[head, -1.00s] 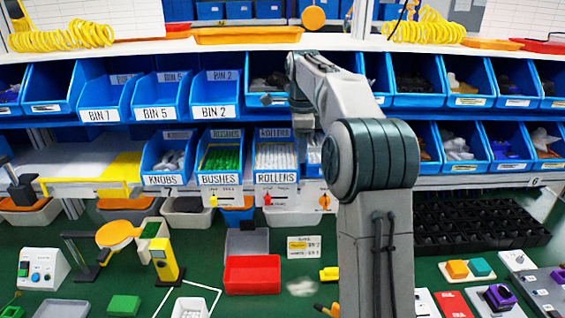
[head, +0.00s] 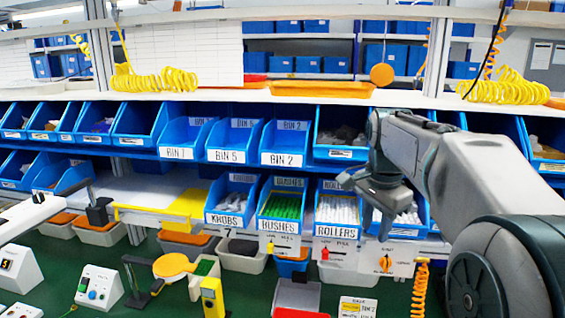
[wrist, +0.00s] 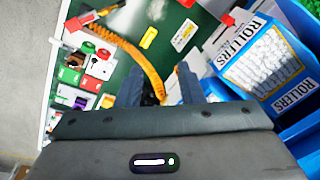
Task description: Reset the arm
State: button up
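My arm reaches in from the right in the head view. My gripper (head: 352,182) hangs in front of the upper part of the ROLLERS bin and the bin to its right. In the wrist view its two dark blue fingers (wrist: 163,88) stand apart with a gap between them, and I see nothing held. The rotary switch, an orange knob (head: 386,263) on a white panel, is below the bins and below and right of my gripper. The knob's exact angle is too small to tell.
The ROLLERS bin (head: 338,212) is close to my gripper; it also shows in the wrist view (wrist: 258,70). BUSHES (head: 281,210) and KNOBS (head: 229,203) bins stand to its left. A coiled orange cord (head: 420,285) hangs at the right. A green table (head: 255,290) lies below.

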jog(key=s+a+f+n+t, duration=0.1)
jog(key=s+a+f+n, duration=0.1)
jog(key=s+f+n, duration=0.4)
jog(key=s+a+f+n+t, duration=0.1)
jog(key=s+f+n, duration=0.5)
jog(key=s, duration=0.8)
jog(key=shift+s+a+f+n, duration=0.3)
jog(key=shift+a+f, duration=0.15)
jog(key=shift+a, duration=0.3)
